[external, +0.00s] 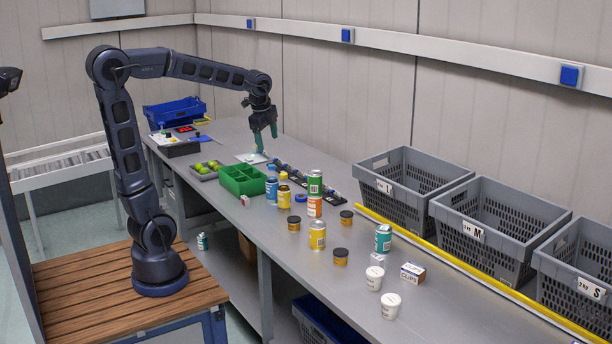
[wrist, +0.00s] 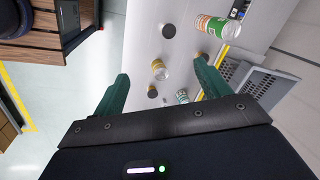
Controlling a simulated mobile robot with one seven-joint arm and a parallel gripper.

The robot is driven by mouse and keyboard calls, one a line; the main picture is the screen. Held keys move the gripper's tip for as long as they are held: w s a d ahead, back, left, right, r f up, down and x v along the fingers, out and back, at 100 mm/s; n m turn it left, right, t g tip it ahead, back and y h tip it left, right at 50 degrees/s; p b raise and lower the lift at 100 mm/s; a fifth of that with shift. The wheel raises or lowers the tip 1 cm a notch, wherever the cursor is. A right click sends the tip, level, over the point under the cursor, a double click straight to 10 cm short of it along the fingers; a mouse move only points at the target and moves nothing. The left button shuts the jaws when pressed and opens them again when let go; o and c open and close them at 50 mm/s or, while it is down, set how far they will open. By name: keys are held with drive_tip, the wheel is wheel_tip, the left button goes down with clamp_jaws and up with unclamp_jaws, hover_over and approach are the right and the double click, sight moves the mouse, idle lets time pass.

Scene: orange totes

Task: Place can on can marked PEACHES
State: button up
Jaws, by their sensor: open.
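Several cans stand on the grey bench. A green can (external: 315,183) is stacked upright on an orange can (external: 314,207); the pair also shows in the wrist view (wrist: 212,26). A blue can (external: 271,190) and a yellow can (external: 284,198) stand to their left. Another yellow can (external: 317,236) and a teal can (external: 383,239) stand nearer the front. The can labels are too small to read, so I cannot tell which is marked PEACHES. My gripper (external: 264,146) is open and empty, above the far part of the bench, apart from all cans.
Dark-lidded jars (external: 340,258), white tubs (external: 391,306) and a CLIPS box (external: 412,273) stand at the near end. A green divided bin (external: 242,189) is left of the cans. Grey totes (external: 405,228) line the right side behind a yellow edge strip (external: 470,279).

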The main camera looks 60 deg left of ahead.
drive_tip(key=s+d+f+n+t, duration=0.1)
drive_tip(key=s+f+n, duration=0.1)
drive_tip(key=s+n, duration=0.4)
drive_tip(key=s+f+n+t+h, duration=0.1)
drive_tip(key=s+n, duration=0.5)
drive_tip(key=s, duration=0.9)
drive_tip(key=shift+s+d+f+n, duration=0.3)
drive_tip(key=shift+d+f, duration=0.1)
drive_tip(key=shift+f, duration=0.4)
